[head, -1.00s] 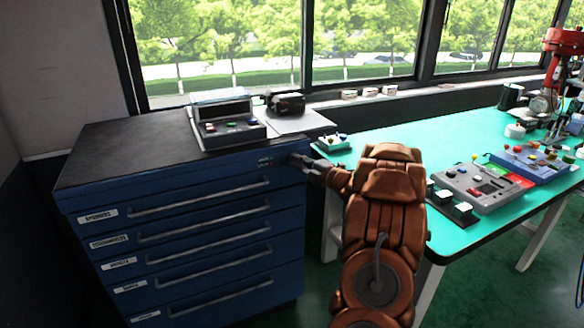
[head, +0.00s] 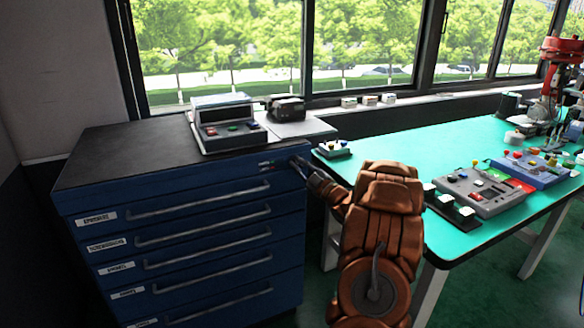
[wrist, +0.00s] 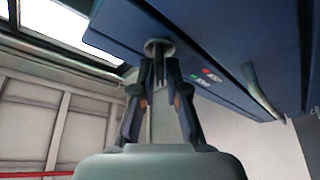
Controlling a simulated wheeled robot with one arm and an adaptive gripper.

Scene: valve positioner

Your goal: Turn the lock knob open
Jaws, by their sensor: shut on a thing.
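The lock knob (wrist: 158,46) is a small round metal knob on the blue front of the drawer cabinet (head: 190,185), near the top right corner of that front. My gripper (wrist: 161,62) is shut on the knob, with its two fingertips on either side of it. In the head view my gripper (head: 298,164) reaches the cabinet's upper right corner and hides the knob. A red mark (wrist: 212,75) and a green mark with small lettering sit beside the knob; they are too small to read.
Several labelled drawers with long bar handles (head: 198,203) lie below the knob. A grey console (head: 226,127) and a dark device stand on the cabinet top. A green-topped table (head: 400,150) with control boxes stands close on the right of my arm.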

